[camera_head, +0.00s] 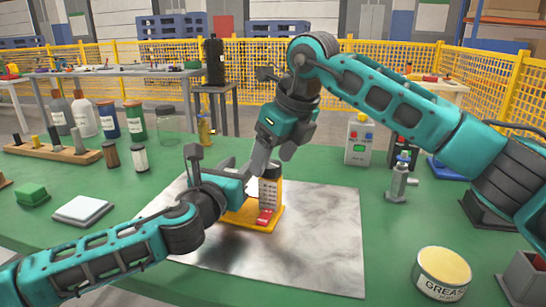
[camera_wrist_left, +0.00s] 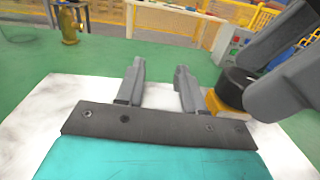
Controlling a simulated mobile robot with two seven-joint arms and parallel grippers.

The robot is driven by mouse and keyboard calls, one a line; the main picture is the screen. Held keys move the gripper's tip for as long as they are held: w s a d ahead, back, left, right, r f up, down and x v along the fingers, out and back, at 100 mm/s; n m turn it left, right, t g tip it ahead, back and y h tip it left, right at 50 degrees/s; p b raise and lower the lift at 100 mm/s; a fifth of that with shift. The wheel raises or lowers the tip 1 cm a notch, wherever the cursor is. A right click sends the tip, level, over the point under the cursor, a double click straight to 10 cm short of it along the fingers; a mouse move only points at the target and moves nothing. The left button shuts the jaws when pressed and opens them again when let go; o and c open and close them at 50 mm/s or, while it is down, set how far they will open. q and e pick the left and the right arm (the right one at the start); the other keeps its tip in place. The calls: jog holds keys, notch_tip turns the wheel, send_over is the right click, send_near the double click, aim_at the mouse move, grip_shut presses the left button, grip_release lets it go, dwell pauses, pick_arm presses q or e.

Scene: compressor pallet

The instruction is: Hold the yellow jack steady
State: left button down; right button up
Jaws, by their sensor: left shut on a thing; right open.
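The yellow jack (camera_head: 240,215) stands on a pale metal sheet (camera_head: 320,235), with a labelled column, a dark round top and a red part at its front. My right gripper (camera_head: 276,158) is open, pointing down just above the jack's top.
A grease tin (camera_head: 441,273) is at the front right. Bottles, jars and a wooden rack (camera_head: 50,150) stand at the left. The sheet's right part is clear.

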jog(key=shift+w+a+f, duration=0.1)
jog(key=shift+f, duration=0.3)
jog(key=shift+c, duration=0.4)
jog(key=c, duration=1)
jog(key=shift+a+m, duration=0.15)
jog(key=shift+m, duration=0.45)
